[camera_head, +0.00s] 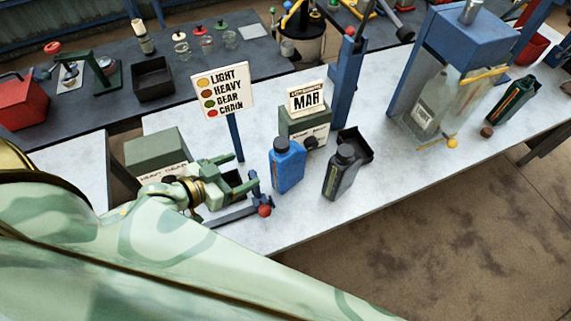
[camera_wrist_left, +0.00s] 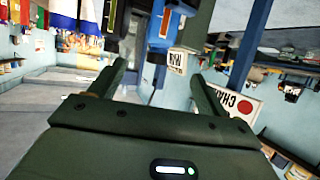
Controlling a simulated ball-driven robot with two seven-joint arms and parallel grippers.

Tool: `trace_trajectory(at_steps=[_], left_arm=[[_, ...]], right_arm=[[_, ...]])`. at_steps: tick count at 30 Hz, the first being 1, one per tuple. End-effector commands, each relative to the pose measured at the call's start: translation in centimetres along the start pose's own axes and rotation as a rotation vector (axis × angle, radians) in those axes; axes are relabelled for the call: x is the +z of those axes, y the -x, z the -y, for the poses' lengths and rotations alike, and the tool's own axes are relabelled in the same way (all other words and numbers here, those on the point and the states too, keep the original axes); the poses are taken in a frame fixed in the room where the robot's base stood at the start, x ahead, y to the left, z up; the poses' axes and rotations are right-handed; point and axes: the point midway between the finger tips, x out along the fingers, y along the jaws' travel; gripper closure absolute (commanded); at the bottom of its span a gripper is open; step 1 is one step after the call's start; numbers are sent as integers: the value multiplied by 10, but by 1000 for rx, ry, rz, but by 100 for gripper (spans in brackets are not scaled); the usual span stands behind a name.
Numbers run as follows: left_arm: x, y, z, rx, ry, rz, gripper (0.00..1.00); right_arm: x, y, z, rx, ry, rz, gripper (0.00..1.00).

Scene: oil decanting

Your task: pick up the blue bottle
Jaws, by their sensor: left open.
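The blue bottle (camera_head: 288,168) stands upright on the pale bench, with a dark cap. My left gripper (camera_head: 243,176) is open and empty, just left of the bottle, with its fingers pointing towards it. In the left wrist view the open fingers (camera_wrist_left: 158,74) show with a blue shape (camera_wrist_left: 158,50), apparently the bottle, ahead between them and apart from them. That view is turned sideways. My right gripper is in neither view.
A dark grey bottle (camera_head: 341,172) stands close right of the blue one, by a black tray (camera_head: 358,145). A sign (camera_head: 222,91) on a blue post rises behind my gripper. A red ball (camera_head: 264,210) is at the bench's front edge. A green bottle (camera_head: 511,103) stands far right.

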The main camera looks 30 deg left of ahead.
Motion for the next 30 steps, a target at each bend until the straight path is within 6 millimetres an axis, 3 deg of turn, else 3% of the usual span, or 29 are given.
trace_trajectory(at_steps=[12, 20, 27, 30], left_arm=[[0, -90, 0, -1, -1, -2, 24], [1, -115, 0, 0, 0, 0, 24], [4, -153, -1, 0, 0, -1, 24], [5, -160, -1, 0, -2, 0, 24]], right_arm=[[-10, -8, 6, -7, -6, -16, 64], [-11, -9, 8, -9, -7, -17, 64], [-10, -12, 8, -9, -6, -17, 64], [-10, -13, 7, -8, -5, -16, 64]])
